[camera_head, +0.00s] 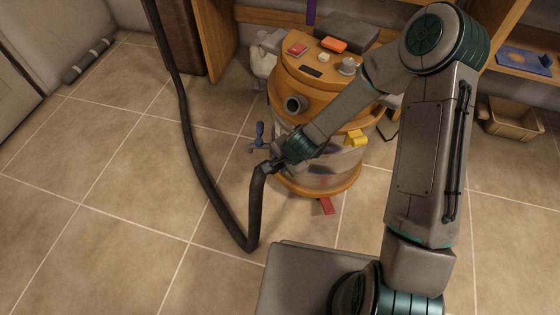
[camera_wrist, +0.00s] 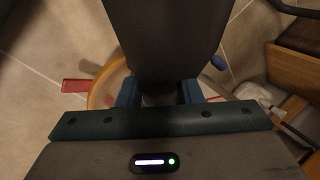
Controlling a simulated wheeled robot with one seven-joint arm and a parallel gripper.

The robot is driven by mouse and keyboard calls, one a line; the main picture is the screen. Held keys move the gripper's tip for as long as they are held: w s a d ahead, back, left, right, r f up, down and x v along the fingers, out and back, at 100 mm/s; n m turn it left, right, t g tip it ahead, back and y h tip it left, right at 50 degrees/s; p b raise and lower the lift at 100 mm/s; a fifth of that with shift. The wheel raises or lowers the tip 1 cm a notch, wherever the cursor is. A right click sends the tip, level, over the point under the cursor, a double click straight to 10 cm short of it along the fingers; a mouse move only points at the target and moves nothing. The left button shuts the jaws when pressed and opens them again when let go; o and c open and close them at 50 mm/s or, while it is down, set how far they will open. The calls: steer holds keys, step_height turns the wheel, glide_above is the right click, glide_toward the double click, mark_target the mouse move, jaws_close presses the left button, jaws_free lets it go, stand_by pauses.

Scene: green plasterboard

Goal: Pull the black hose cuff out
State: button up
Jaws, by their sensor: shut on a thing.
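The black hose (camera_head: 207,184) comes down from the top left, bends near the floor and rises to my gripper (camera_head: 268,166). My gripper is shut on the black hose cuff (camera_head: 257,182) at the hose's end, in front of the vacuum's left side. In the wrist view the dark cuff (camera_wrist: 155,35) fills the space between the two blue fingers (camera_wrist: 160,94). The orange vacuum (camera_head: 343,90) stands upright behind my gripper. Its round grey port (camera_head: 295,104) shows no hose in it. The cuff is apart from the port, lower and to the left.
A red tab (camera_head: 326,206) lies by the vacuum's base, and a blue-handled item (camera_head: 259,133) is beside its left side. Small things and a dark box (camera_head: 346,33) are on or behind its top. A bin (camera_head: 510,118) stands right. The tiled floor at left is mostly clear.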

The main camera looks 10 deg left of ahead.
steer(key=shift+w+d+r, duration=0.1)
jaws_close()
steer(key=s+a+r, duration=0.2)
steer(key=s, duration=0.3)
steer(key=shift+s+a+r+p, duration=0.3)
steer(key=shift+s+a+r, duration=0.05)
steer(key=shift+s+r, duration=0.05)
stand_by(0.4)
stand_by(0.4)
steer(key=shift+r+p, duration=2.2)
steer(key=shift+r, duration=0.35)
